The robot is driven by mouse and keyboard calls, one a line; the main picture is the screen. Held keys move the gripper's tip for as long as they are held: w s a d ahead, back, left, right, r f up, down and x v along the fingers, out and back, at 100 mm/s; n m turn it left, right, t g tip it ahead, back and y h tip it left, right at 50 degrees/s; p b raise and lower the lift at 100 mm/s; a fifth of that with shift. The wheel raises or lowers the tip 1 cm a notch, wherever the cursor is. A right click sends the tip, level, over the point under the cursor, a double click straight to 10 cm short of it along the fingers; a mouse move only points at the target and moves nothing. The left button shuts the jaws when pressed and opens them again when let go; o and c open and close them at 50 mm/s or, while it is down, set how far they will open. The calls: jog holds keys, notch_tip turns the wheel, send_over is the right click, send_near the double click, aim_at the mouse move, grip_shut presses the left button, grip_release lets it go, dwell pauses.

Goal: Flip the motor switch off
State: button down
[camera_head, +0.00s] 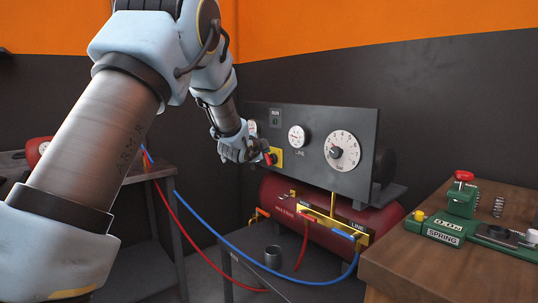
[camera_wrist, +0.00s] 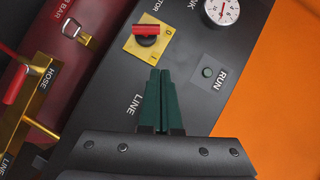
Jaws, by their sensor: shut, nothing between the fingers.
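The motor switch is a red handle on a square yellow plate on the dark panel. It shows in the head view (camera_head: 277,154) and near the top of the wrist view (camera_wrist: 146,30). The handle lies across the plate in the wrist view; a mark like 0 shows at the plate's right corner. My gripper (camera_head: 263,158) is at the panel, just left of the plate in the head view, partly covering the switch. In the wrist view its green fingers (camera_wrist: 160,72) are together and empty, with the tips just below the plate. I cannot tell whether they touch it.
A RUN lamp (camera_wrist: 207,72) looks dark green, right of the fingers in the wrist view. White gauges (camera_head: 297,138) and a large dial (camera_head: 342,150) are on the panel. Below are a red tank (camera_head: 330,228) and blue and red hoses. A wooden bench (camera_head: 455,270) stands right.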

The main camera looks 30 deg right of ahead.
jog(key=shift+b+v, duration=0.4)
jog(key=shift+v, duration=1.85)
